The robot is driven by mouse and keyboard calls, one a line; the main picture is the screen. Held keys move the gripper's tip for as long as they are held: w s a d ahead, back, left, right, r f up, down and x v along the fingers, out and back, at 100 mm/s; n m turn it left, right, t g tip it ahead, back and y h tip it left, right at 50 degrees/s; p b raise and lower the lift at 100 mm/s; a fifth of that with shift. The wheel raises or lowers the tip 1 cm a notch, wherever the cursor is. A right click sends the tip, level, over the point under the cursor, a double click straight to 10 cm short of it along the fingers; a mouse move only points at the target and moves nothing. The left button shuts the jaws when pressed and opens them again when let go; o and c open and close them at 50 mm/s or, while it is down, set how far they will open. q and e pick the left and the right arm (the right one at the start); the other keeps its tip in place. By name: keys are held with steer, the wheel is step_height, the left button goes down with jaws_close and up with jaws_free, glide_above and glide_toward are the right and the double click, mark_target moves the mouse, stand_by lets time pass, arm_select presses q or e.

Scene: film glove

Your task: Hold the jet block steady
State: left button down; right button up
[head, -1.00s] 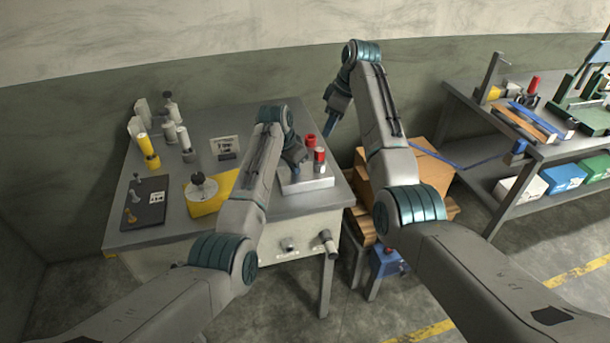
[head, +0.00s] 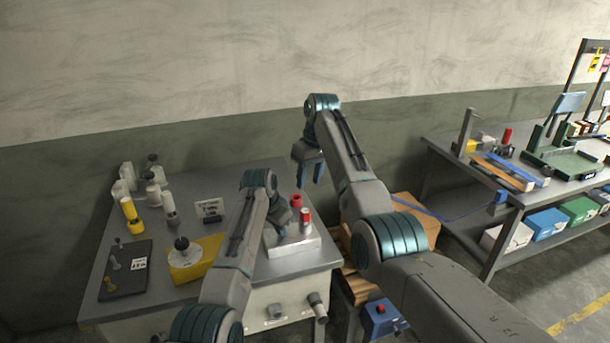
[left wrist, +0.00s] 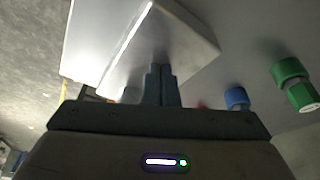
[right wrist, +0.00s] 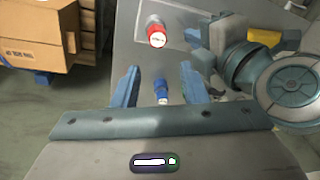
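A pale metallic block (head: 292,244), which I take as the jet block, lies near the right end of the grey workbench. In the left wrist view it is a large pale slab (left wrist: 195,32). My left gripper (head: 288,223) is low at the block's left rear part. Its fingers (left wrist: 160,72) are together, their tips at the slab; firm contact cannot be told. A red-topped cylinder (head: 306,217) and a red ring (head: 295,201) are at the block's far side. My right gripper (head: 311,176) is open and empty above and behind the block; its fingers (right wrist: 159,76) are spread.
Cardboard boxes (head: 415,212) stand to the right, before a second bench (head: 450,150).

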mark_target(305, 211)
steer(key=f+m, duration=0.2)
steer(key=f, duration=0.1)
steer(key=f+m+h, duration=0.1)
steer(key=f+m, duration=0.1)
steer(key=f, duration=0.1)
steer(key=a+f+m, duration=0.1)
steer(key=f+m, duration=0.1)
steer(key=f, duration=0.2)
steer(key=shift+g+h, duration=0.3)
steer(key=shift+h, duration=0.1)
steer(key=shift+c, duration=0.2)
steer(key=c, duration=0.7)
